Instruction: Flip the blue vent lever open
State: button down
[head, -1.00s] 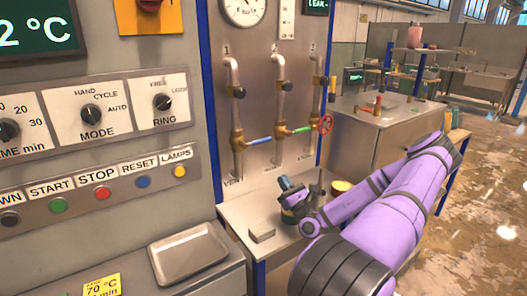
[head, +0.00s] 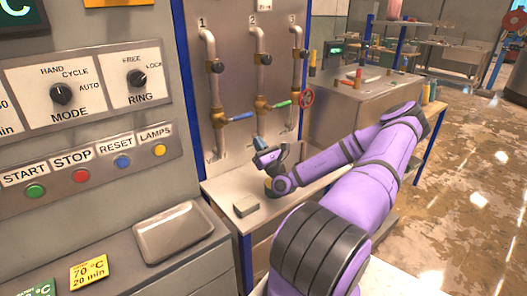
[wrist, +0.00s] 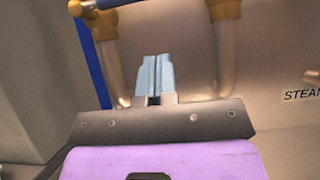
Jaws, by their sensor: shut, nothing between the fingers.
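The blue vent lever (head: 241,116) sticks out to the right, nearly level, from the brass valve on pipe 1 of the upright panel in the head view. My gripper (head: 257,142) is below and slightly right of it in the picture, apart from it, pointing up toward the panel. In the wrist view my gripper's pale blue fingers (wrist: 153,68) are together with nothing held. Pipes (wrist: 228,55) and brass fittings (wrist: 106,5) show beyond the fingers. I cannot make out the blue lever clearly in the wrist view.
Below are a grey block (head: 246,206) on the bench and a metal tray (head: 175,232). A button panel (head: 90,170) stands at the left.

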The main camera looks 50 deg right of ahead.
jog(key=w+d+r, duration=0.1)
jog(key=w+r, duration=0.3)
jog(key=r, duration=0.2)
jog(key=shift+s+d+r+n+y, duration=0.1)
jog(key=shift+r+n+y, duration=0.3)
jog(key=shift+n, duration=0.3)
jog(key=shift+d+r+n+y, duration=0.1)
jog(key=shift+r+n+y, duration=0.4)
jog(key=shift+n+y, duration=0.4)
jog(key=shift+r+n+y, duration=0.45)
jog(key=shift+n+y, duration=0.15)
jog(key=shift+n, duration=0.5)
notch_tip(320, 180, up, 9)
jog(key=n+g+y, duration=0.6)
jog(key=n+y, duration=0.2)
jog(key=n, duration=0.9)
send_over(250, 115)
jog(key=a, duration=0.5)
jog(key=shift+w+a+r+n+g, duration=0.15)
jog(key=shift+a+r+n+g, duration=0.2)
jog(key=shift+a+n, duration=0.3)
jog(key=shift+w+a+r+n+g, duration=0.15)
jog(key=shift+a+r+n+g, duration=0.2)
jog(key=shift+a+n, duration=0.25)
